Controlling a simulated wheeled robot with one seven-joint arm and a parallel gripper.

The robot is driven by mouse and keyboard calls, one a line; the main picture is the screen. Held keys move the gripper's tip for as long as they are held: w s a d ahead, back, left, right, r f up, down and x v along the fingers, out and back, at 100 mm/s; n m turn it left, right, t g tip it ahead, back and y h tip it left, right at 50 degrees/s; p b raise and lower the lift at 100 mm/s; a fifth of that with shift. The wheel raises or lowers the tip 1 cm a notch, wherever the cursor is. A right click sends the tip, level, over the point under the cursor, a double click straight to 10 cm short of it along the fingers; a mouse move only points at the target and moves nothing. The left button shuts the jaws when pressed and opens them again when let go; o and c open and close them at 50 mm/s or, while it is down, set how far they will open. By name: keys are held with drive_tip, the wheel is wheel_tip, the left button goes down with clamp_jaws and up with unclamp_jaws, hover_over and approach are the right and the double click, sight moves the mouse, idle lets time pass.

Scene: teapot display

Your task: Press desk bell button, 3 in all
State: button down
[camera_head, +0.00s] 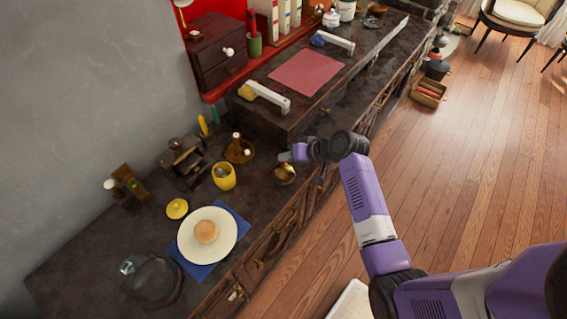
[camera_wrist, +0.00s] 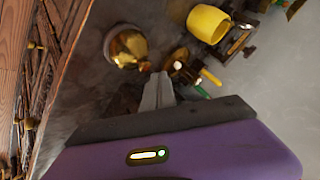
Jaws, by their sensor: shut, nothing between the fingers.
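The desk bell (camera_head: 284,173) is a small golden dome near the front edge of the dark counter. It also shows in the wrist view (camera_wrist: 128,46), at the upper left, just beyond my fingertips. My gripper (camera_head: 285,156) is just above and behind the bell in the head view, apart from it as far as I can tell. In the wrist view my grey fingers (camera_wrist: 158,82) are together and empty, pointing to the right of the bell.
A yellow cup (camera_head: 223,176) stands left of the bell, and a brown round tray (camera_head: 238,151) with small items lies behind it. A white plate (camera_head: 190,245) with a bun is at the front left. A raised counter block (camera_head: 285,120) stands behind my gripper.

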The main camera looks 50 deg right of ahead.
sight(286, 166)
drive_tip(key=shift+f, duration=0.15)
drive_tip(key=shift+f, duration=0.25)
drive_tip(key=shift+f+b, duration=0.65)
idle(0.9)
drive_tip(key=shift+r, duration=0.1)
drive_tip(key=shift+r+p, duration=1)
drive_tip(key=shift+p, duration=0.05)
wheel_tip(286, 166, up, 5)
drive_tip(key=p, duration=0.4)
drive_tip(key=shift+p, duration=0.3)
idle(2.1)
